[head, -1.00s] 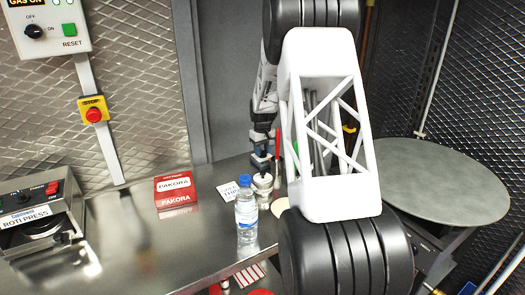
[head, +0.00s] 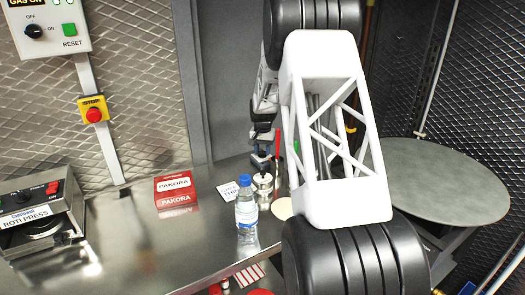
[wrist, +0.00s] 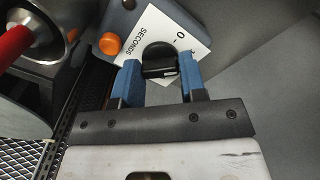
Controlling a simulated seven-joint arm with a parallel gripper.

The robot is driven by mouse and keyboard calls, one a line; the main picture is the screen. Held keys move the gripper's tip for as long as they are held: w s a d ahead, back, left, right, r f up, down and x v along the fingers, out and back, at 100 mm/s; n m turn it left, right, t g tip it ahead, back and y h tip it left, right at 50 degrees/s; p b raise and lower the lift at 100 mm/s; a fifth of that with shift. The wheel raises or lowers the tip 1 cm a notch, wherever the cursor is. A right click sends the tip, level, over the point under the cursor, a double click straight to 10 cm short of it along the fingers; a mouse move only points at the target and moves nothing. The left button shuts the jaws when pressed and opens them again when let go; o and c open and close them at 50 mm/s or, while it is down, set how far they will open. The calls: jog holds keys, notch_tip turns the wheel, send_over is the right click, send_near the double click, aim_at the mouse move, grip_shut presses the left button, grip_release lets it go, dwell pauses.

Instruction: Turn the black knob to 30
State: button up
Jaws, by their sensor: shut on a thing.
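The black knob (wrist: 158,58) shows in the wrist view on a white dial card (wrist: 143,35) printed with "0" and "SECONDS". My gripper (wrist: 161,75) has its two blue fingers on either side of the knob and is shut on it. Part of the dial's scale is hidden behind the knob and the right finger, so I cannot read the setting. In the head view my arm's white link covers much of the middle, and I cannot make out the knob or the fingertips there.
An orange button (wrist: 110,44) sits beside the dial. A red-handled metal thing (wrist: 14,44) is close at left. In the head view, a water bottle (head: 246,208), a pakora box (head: 174,190) and the roti press (head: 38,215) stand on the steel counter (head: 140,255). A round plate (head: 440,185) is at right.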

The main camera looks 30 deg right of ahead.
jog(key=m, duration=0.4)
jog(key=shift+m, duration=0.3)
jog(key=m, duration=0.4)
jog(key=shift+m, duration=0.3)
jog(key=o, duration=0.9)
jog(key=shift+r, duration=0.15)
jog(key=shift+r, duration=3.8)
